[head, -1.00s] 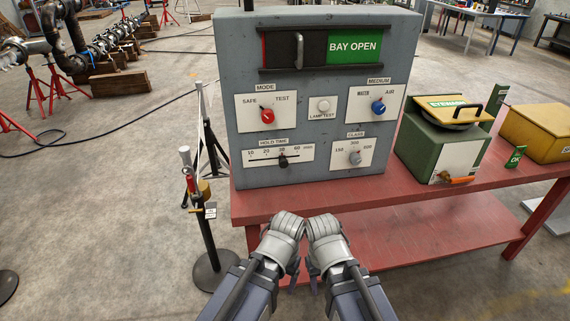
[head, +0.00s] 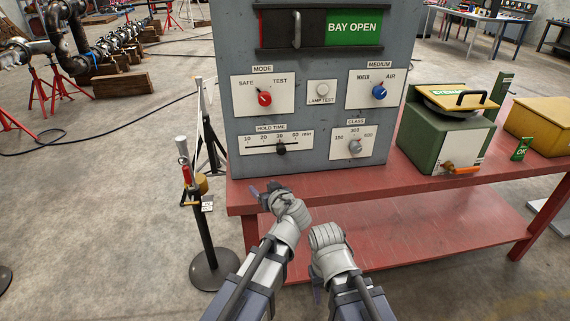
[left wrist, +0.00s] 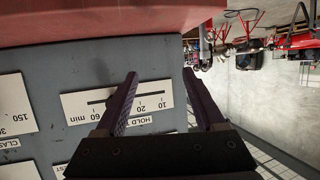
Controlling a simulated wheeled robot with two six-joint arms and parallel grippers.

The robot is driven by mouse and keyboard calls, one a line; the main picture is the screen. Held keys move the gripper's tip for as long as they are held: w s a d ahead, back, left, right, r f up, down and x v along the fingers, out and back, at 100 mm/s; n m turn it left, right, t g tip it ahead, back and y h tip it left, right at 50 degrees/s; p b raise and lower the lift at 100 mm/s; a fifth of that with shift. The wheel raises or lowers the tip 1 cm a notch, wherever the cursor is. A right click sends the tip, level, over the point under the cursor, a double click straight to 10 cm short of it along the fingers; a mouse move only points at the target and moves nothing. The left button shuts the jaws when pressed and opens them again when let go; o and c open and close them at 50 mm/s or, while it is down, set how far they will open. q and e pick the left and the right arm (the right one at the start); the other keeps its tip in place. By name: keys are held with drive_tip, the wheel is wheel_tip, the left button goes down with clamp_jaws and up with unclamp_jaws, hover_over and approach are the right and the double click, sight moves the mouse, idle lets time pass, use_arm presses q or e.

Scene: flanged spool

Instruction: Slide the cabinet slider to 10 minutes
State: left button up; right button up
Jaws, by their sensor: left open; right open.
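The grey cabinet (head: 310,80) stands on the red bench. Its HOLD TIME panel (head: 252,148) is low on the left, marked 10, 20, 30, 60 min. The dark slider knob (head: 281,149) sits at about 30. My right gripper (head: 318,291) is open in front of the bench.
Above the slider are the red MODE knob (head: 265,98) and LAMP TEST button (head: 322,89). The CLASS knob (head: 355,146) is to its right. The red bench edge (head: 350,195) lies below. A post (head: 203,235) stands left of the bench.

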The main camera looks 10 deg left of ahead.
sight(282, 152)
use_arm(q)
drive_tip(key=shift+w+d+r+t+h+b, duration=0.45)
drive_tip(key=shift+w+d+r+t, duration=0.3)
drive_tip(key=shift+w+d+t, duration=0.35)
drive_tip(key=shift+w+d+r+t+h+b, duration=0.35)
drive_tip(key=shift+w+d+r+t, duration=0.4)
drive_tip(key=shift+w, duration=0.6)
drive_tip(key=shift+w+d+r+t+h+b, duration=0.45)
drive_tip(key=shift+w+d+r+t, duration=0.3)
drive_tip(key=shift+w+d+t, duration=0.35)
drive_tip(key=x, duration=0.6)
drive_tip(key=shift+w+a+f, duration=0.15)
drive_tip(key=shift+w+a, duration=0.1)
drive_tip(key=shift+a, duration=0.05)
use_arm(e)
drive_tip(key=a+f, duration=0.1)
drive_tip(key=w+a+f, duration=0.1)
drive_tip(key=f, duration=0.1)
drive_tip(key=shift+w+f, duration=0.2)
use_arm(q)
drive_tip(key=shift+c, duration=0.2)
clamp_jaws()
